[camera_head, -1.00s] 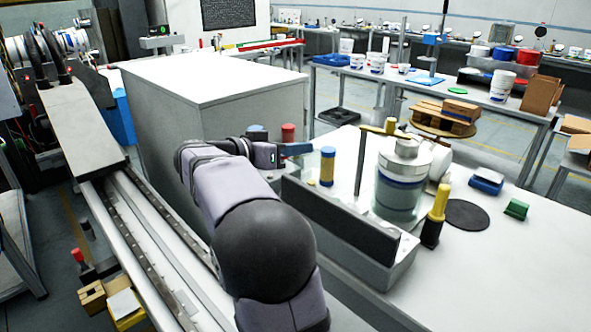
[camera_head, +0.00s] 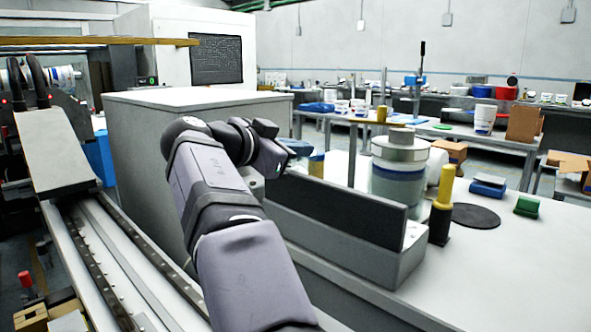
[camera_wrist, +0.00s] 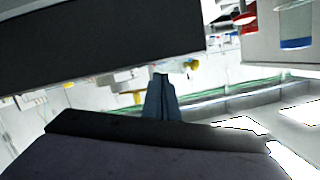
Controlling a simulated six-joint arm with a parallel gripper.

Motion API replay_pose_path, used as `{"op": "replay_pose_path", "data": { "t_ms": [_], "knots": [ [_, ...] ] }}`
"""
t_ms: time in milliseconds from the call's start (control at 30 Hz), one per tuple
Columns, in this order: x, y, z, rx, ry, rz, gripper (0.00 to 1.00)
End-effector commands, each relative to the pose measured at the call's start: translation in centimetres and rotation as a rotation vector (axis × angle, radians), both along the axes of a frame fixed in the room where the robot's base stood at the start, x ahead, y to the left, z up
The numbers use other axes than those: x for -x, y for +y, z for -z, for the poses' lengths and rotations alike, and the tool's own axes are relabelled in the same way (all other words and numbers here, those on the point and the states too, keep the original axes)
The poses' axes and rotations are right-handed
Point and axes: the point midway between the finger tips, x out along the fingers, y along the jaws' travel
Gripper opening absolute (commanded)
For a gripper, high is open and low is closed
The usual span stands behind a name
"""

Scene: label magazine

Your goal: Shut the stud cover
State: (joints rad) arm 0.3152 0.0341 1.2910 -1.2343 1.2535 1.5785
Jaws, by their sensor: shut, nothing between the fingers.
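A long dark panel (camera_head: 335,213) stands upright, leaning slightly, along a light grey base (camera_head: 376,262) on the white table. It looks like the stud cover, standing open, though no label confirms this. My gripper (camera_head: 298,147) is at the panel's far left end, level with or a little above its top edge. Its blue-grey fingers are together and empty. In the wrist view the fingers (camera_wrist: 160,98) show closed, just below a large black surface (camera_wrist: 90,45) that is probably the panel. I cannot tell whether they touch it. Any studs are hidden.
A clear jar with a grey lid (camera_head: 399,170) stands behind the panel. A yellow-and-black handle (camera_head: 442,205) stands at its right end. A large grey cabinet (camera_head: 190,135) is at left.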

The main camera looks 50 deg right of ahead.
Motion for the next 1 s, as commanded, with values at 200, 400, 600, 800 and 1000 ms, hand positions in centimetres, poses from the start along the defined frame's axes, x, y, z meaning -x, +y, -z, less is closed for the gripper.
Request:
{"op": "replay_pose_path", "data": {
  "t_ms": [200,400,600,800,1000],
  "knots": [
    [0.58,-0.01,1.13,0.000,-0.099,0.000,0.00],
    [0.84,0.00,1.17,0.000,-0.152,0.000,0.00],
    [0.93,0.00,1.06,0.000,-0.170,0.000,0.00],
    [0.94,0.00,0.99,0.000,-0.172,0.001,0.00],
    [0.94,0.00,0.99,0.000,-0.171,0.000,0.00]
  ]
}}
